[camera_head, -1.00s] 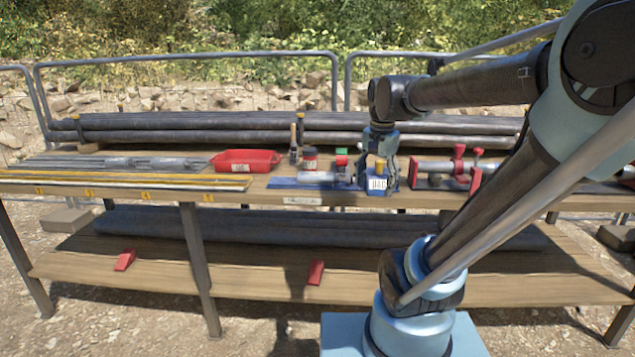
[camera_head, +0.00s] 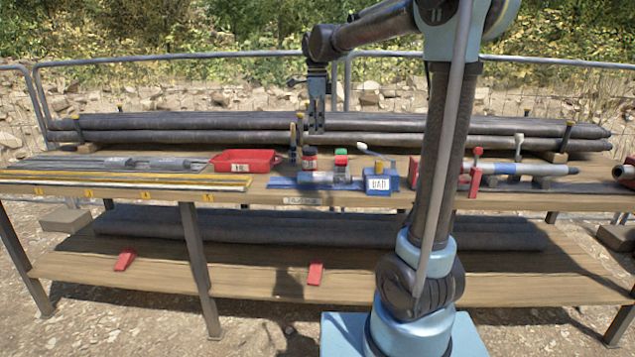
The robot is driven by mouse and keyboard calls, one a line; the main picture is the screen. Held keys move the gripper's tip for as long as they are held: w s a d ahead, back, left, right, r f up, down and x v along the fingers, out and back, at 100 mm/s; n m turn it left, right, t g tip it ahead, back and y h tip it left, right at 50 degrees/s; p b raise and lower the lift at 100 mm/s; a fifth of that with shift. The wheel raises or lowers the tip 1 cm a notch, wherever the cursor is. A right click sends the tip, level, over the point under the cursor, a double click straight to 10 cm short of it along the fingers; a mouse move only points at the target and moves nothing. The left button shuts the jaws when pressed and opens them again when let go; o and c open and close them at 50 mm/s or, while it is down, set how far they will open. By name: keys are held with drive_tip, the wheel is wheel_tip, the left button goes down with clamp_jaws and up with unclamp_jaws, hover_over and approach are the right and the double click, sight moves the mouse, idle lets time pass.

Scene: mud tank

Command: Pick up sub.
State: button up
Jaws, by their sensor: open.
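What I take to be the sub is a short grey metallic cylinder (camera_head: 316,177) lying on its side on the blue mat (camera_head: 284,182) at the middle of the bench. My gripper (camera_head: 316,128) hangs with its fingers pointing down, above the bench and higher in the picture than the sub, apart from it. It is open and holds nothing that I can see. The gap between the fingers is small and seen from the side.
A blue labelled box (camera_head: 379,181) stands just right of the sub. A dark red-banded can (camera_head: 310,160) and a green-topped red item (camera_head: 341,158) stand behind it. A red tray (camera_head: 244,161) is to the left. Long pipes (camera_head: 200,128) lie along the back.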

sight(317, 174)
wheel_tip(317, 174, down, 17)
drive_tip(key=shift+w+f, duration=0.1)
idle(0.8)
drive_tip(key=shift+c, duration=0.3)
drive_tip(key=c, duration=1.3)
